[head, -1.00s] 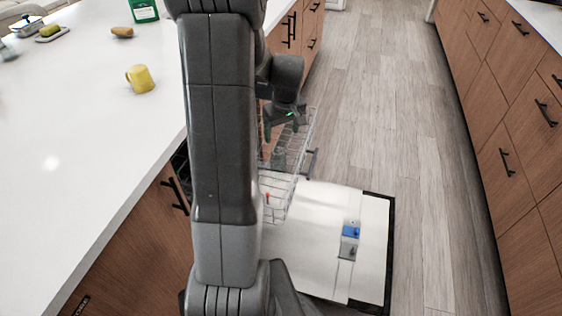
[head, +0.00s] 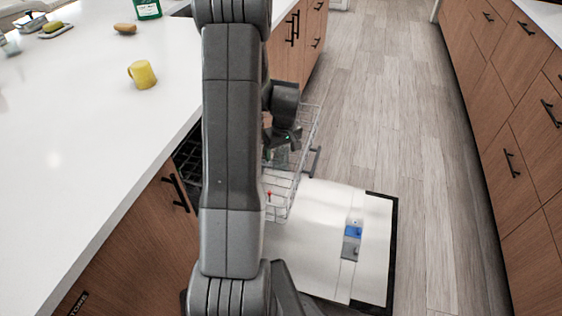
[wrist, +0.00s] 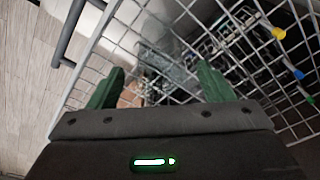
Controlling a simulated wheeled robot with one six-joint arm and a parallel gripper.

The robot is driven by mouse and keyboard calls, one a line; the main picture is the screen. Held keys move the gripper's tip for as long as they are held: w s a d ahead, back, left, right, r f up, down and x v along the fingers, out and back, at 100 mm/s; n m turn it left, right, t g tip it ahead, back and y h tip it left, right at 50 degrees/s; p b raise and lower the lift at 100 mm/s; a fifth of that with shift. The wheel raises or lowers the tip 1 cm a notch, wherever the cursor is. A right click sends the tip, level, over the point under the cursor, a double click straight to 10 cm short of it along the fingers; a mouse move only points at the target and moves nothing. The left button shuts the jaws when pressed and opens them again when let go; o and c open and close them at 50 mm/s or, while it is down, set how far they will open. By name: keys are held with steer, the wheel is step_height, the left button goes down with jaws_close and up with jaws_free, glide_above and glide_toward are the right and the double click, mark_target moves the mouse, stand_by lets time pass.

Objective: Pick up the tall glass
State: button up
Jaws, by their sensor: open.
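The tall glass (wrist: 168,68) is a clear, hard-to-see shape inside the wire dishwasher rack (wrist: 92,62), between and beyond my fingertips in the wrist view. In the head view it shows faintly as a grey-green patch (head: 279,156) in the rack, just below my gripper (head: 284,139). My gripper is over the rack, pointing down. In the wrist view its two green fingers (wrist: 160,74) stand wide apart with nothing clamped between them. The glass's lower part and its exact distance from the fingers cannot be made out.
The open dishwasher door (head: 315,240) lies flat in front of the rack. The white island counter (head: 90,150) at left holds a yellow mug (head: 143,75). Drawer fronts (head: 510,110) line the right side. The wooden floor (head: 390,100) between is clear.

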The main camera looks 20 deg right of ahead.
steer(key=c, duration=1.5)
steer(key=shift+o, duration=0.2)
steer(key=shift+r, duration=0.15)
